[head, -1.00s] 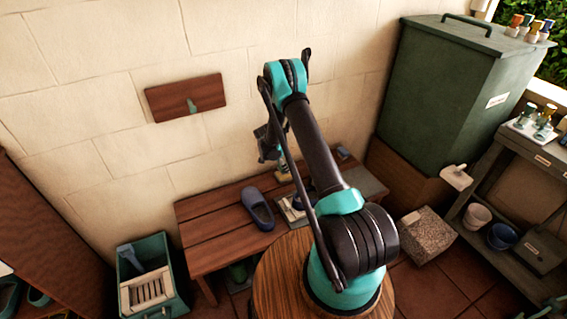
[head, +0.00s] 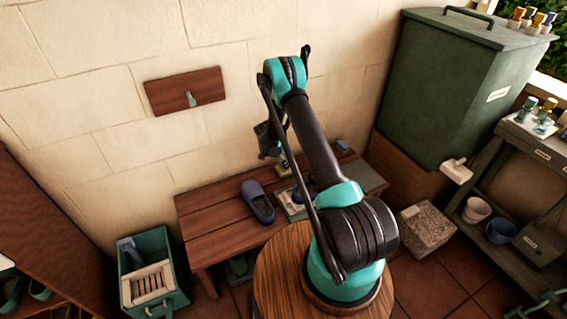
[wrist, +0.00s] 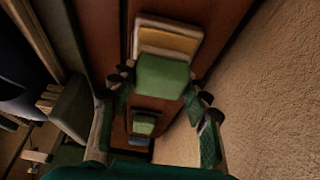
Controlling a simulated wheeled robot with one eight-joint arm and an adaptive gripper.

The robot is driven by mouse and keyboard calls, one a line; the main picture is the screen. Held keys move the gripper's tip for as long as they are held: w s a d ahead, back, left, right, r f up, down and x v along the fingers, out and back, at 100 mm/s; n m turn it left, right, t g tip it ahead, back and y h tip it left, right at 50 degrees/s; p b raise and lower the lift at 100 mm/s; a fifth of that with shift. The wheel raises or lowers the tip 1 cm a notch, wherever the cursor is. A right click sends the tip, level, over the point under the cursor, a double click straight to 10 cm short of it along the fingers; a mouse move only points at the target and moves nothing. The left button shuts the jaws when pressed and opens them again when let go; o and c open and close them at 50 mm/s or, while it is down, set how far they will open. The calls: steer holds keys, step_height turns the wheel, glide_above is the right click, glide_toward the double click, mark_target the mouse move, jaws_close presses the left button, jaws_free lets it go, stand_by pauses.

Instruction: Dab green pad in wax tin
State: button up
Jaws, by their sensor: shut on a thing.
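My gripper (wrist: 161,85) is shut on a green pad (wrist: 163,77), a rounded block between the two fingertips in the wrist view. Directly beyond it is a pale-edged rectangular piece with a yellow-orange face (wrist: 167,41); I cannot tell whether it is the wax tin or part of the held thing. In the head view my gripper (head: 270,140) is over the back of the wooden bench (head: 205,230), largely hidden by my arm. A small yellow-green thing (head: 283,162) shows just below it. I cannot make out the wax tin for certain.
A blue block (head: 343,146) lies at the bench's back right. The wall (wrist: 260,90) is close on the wrist view's right. A green bin (head: 440,90) stands at right.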

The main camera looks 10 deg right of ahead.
steer(key=shift+f, duration=0.55)
stand_by(1.4)
steer(key=shift+r, duration=3.55)
steer(key=shift+s, duration=0.1)
